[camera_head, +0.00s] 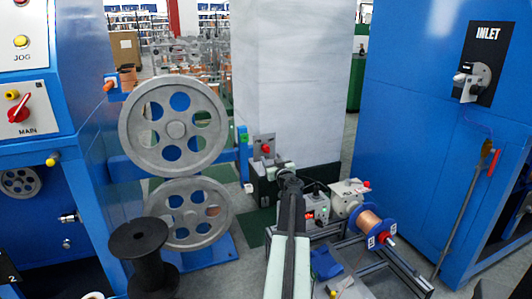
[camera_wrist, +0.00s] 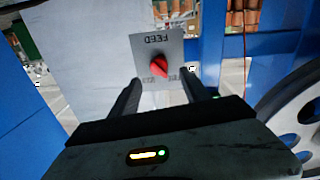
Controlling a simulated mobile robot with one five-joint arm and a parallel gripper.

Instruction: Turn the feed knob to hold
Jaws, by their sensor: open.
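The feed knob (camera_wrist: 159,65) is red and sits on a grey plate (camera_wrist: 148,46) marked FEED, which appears upside down in the wrist view. Two smaller labels on the plate's near edge are too blurred to read. My gripper (camera_wrist: 164,84) is open and empty, one finger to each side of the knob's line. The fingertips look short of the knob, with no contact visible. In the head view the red knob (camera_head: 265,149) shows on its small grey panel, just beyond my gripper (camera_head: 287,172). The knob's exact pointing direction is hard to tell.
Two large grey pulleys (camera_head: 171,176) on a blue frame stand left of the knob. A white pillar (camera_head: 290,75) is behind it. A bench with a copper spool (camera_head: 370,225) and grey boxes lies to the right. Blue cabinets flank both sides.

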